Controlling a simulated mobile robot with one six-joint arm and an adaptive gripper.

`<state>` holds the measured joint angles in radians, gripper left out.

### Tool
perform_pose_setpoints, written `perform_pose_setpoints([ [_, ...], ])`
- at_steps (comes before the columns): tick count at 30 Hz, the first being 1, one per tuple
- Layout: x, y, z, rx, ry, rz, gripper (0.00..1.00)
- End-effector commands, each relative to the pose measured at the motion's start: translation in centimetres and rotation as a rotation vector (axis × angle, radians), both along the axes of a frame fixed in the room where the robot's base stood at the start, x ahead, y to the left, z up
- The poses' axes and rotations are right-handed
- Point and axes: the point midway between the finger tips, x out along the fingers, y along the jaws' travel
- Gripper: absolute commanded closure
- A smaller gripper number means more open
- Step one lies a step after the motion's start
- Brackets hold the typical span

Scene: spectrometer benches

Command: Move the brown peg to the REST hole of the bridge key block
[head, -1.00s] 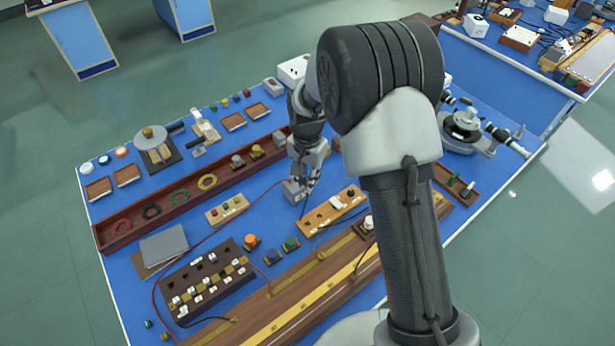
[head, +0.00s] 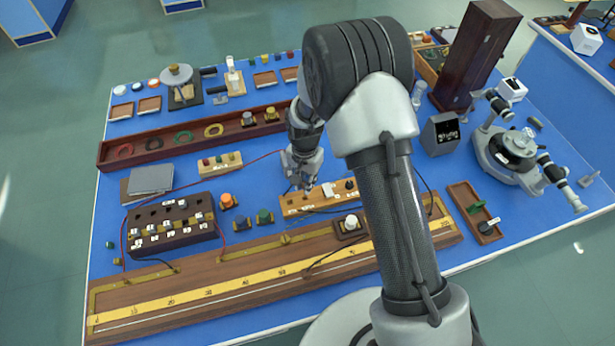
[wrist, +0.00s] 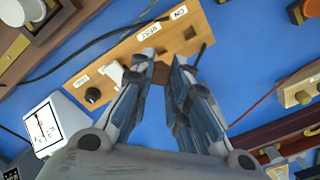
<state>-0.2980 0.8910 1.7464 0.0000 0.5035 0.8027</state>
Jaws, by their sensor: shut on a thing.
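The bridge key block (head: 338,192), a long light-wood block, lies mid-bench in the head view, behind the metre-scale board. In the wrist view the block (wrist: 125,52) runs diagonally, with ON and REST labels (wrist: 143,31). A dark square hole (wrist: 190,33) shows near the ON label. My gripper (wrist: 163,64) is shut on the brown peg (wrist: 160,73), which shows between the fingertips in front of the block's edge near REST. The fingers partly hide the REST hole and the peg's lower end. In the head view my gripper (head: 304,188) is at the block's left part.
A red wire (wrist: 265,97) and a black cable cross nearby. The dark plug box (head: 172,226) and several coloured knobs stand left of the block; the scale board (head: 215,285) lies in front.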

Motion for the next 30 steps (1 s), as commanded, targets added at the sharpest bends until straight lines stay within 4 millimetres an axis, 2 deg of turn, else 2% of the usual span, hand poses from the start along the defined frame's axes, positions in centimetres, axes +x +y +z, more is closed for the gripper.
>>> perform_pose_setpoints([
  [30,0.0,0.0,-5.7,0.0,0.0,0.0,1.0],
])
